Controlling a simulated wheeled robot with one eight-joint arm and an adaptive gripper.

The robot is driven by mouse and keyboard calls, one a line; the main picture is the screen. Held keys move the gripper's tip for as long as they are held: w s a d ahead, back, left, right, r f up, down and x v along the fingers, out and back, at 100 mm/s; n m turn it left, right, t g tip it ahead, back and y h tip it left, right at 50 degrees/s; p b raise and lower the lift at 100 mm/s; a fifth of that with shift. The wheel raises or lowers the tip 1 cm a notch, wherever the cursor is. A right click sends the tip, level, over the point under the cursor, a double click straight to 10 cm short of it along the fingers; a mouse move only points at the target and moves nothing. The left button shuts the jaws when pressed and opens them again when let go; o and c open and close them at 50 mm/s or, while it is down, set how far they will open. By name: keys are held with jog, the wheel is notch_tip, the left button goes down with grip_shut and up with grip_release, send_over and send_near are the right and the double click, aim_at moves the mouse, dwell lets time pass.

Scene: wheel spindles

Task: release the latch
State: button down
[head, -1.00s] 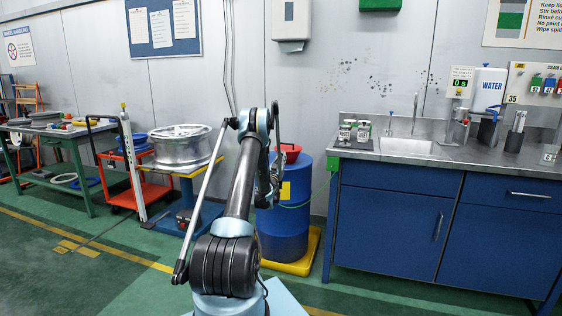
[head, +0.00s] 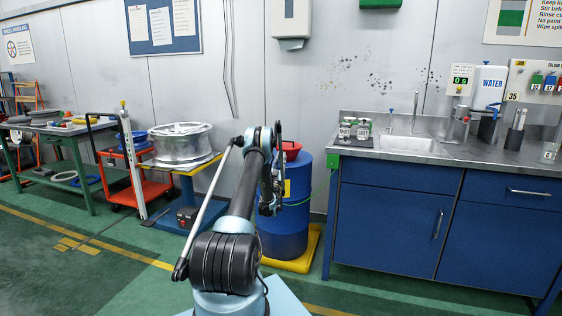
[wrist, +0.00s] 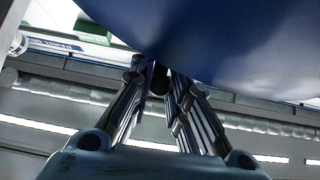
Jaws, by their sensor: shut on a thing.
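In the head view a blue drum (head: 292,225) with a red top (head: 291,150) stands behind my arm. My gripper (head: 270,207) hangs low in front of the drum's left side, partly hidden by my own arm links. In the wrist view my gripper (wrist: 159,78) has its fingers drawn together around a small dark round piece (wrist: 159,84). A large smooth blue surface (wrist: 235,45) lies close above and right of the fingertips. I cannot tell for sure whether the dark piece is the latch, and its attachment is hidden.
A yellow tray (head: 300,258) lies under the drum. A blue sink cabinet (head: 390,220) stands to the right. A metal wheel (head: 180,144) sits on a yellow-topped stand at left, beside a red trolley (head: 128,190). Green floor is open at front left.

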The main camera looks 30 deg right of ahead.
jog(key=c, duration=1.5)
grip_release()
jog(key=shift+w+a, duration=0.1)
jog(key=v, duration=1.2)
jog(key=shift+f, duration=0.1)
